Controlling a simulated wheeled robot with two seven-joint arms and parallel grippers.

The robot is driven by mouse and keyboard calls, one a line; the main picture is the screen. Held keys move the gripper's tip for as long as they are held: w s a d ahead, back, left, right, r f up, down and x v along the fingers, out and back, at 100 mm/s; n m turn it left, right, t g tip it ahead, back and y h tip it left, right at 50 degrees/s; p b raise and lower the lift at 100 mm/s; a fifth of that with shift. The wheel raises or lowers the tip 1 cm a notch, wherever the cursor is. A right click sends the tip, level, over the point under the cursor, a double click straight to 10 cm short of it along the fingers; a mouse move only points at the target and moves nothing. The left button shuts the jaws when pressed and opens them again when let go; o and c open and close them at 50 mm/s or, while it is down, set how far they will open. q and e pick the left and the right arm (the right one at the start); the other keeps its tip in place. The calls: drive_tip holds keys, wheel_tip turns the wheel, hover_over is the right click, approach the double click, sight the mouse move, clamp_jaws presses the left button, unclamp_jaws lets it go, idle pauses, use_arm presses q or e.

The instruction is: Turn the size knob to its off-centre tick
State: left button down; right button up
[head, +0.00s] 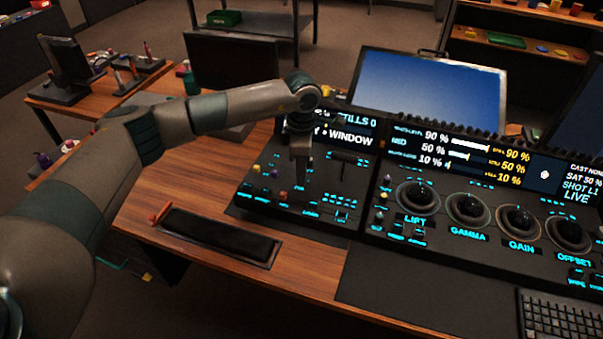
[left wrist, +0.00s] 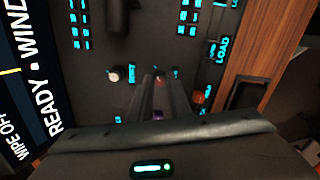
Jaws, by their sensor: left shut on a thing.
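My left gripper (head: 301,188) points down at the left panel (head: 320,222), its fingers close together. In the left wrist view the fingers (left wrist: 158,82) reach the panel face and are shut on a small knob, mostly hidden between them; a reddish bit shows at the tips. I cannot read its label or see its pointer or ticks, so I cannot tell from lettering that it is the size knob. Beside it are a pale knob (left wrist: 115,74) and an orange-red knob (left wrist: 198,95). My right gripper is not in view.
A black lever (head: 344,157) stands right of the fingers. Trackballs fill the right panel (head: 480,238), with a keyboard (head: 560,315) in front. A dark tray (head: 218,238) lies on the wooden desk (head: 160,190). Bare wood is free left of the panel.

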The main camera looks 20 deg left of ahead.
use_arm(q)
drive_tip(key=c, duration=1.6)
unclamp_jaws()
drive_tip(key=shift+c, duration=0.2)
drive_tip(key=shift+r, duration=0.1)
